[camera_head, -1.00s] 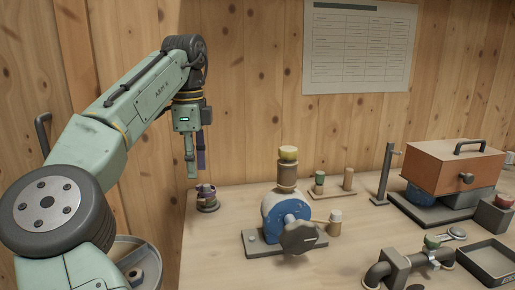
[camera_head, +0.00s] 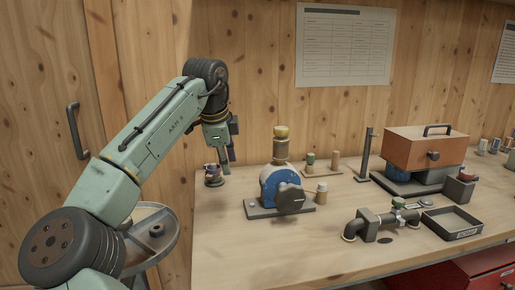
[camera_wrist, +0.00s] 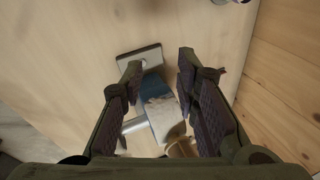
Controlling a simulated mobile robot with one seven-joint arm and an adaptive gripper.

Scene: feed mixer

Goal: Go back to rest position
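My gripper (camera_head: 224,153) hangs pointing down from my bent arm, above the left end of the workbench. In the wrist view its two fingers (camera_wrist: 160,66) stand apart with nothing held between them. The blue feed mixer (camera_head: 271,184) shows below and beyond the fingers in the wrist view (camera_wrist: 153,92), partly hidden by them. In the head view the mixer stands to the right of the gripper, apart from it, on a grey base plate.
The bench (camera_head: 265,250) has bare room in front. An orange box (camera_head: 420,149), a grey post (camera_head: 364,155), a pipe fitting (camera_head: 368,226) and a black tray (camera_head: 453,222) stand to the right. A wooden wall rises behind; a door handle (camera_head: 76,131) is at the left.

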